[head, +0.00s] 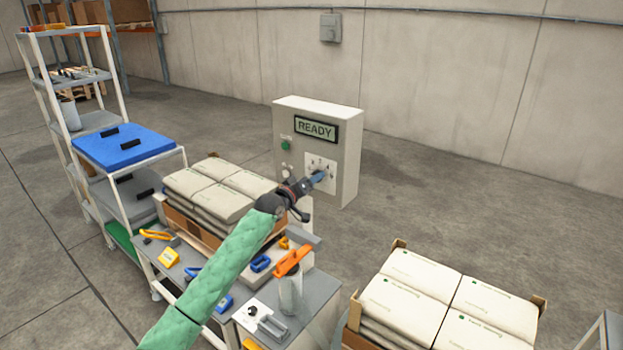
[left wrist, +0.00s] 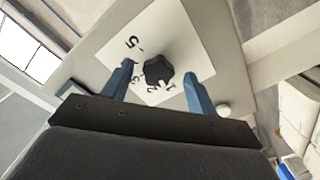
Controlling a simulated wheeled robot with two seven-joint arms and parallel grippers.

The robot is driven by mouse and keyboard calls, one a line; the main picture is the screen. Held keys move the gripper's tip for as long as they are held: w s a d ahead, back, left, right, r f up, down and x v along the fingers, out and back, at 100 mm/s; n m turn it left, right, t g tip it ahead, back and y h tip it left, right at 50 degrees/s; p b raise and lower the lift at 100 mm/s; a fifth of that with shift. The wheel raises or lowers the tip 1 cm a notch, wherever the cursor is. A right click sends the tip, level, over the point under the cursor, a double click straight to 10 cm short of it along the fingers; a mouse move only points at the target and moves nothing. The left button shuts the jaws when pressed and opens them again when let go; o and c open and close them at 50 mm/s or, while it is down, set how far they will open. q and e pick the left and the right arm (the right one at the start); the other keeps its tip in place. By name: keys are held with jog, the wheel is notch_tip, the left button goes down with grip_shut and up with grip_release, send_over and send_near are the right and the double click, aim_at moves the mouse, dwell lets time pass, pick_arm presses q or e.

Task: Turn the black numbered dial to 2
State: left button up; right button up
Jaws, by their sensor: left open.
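The black dial (left wrist: 158,70) sits on a white numbered plate (left wrist: 188,45) in the left wrist view. Digits such as 5, 2 and 1 show on the plate, rotated in this view. I cannot tell which number the dial points at. In the head view the plate (head: 331,183) is on the front of a grey control box (head: 348,150), and my gripper mostly hides the dial. My left gripper (head: 319,176) is open at the plate. In the left wrist view its blue fingers (left wrist: 158,82) stand on either side of the dial, with gaps. My right gripper is not in view.
The box has a READY display (head: 315,129) and a green button (head: 285,145). A bench (head: 318,290) with tools and another sack stack (head: 420,285) are nearer. The floor right of the box is clear.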

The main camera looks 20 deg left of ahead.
pick_arm(q)
jog(key=shift+w+d, duration=0.15)
jog(key=shift+d, duration=0.05)
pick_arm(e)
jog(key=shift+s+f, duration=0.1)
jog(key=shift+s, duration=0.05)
pick_arm(q)
jog(key=c, duration=1)
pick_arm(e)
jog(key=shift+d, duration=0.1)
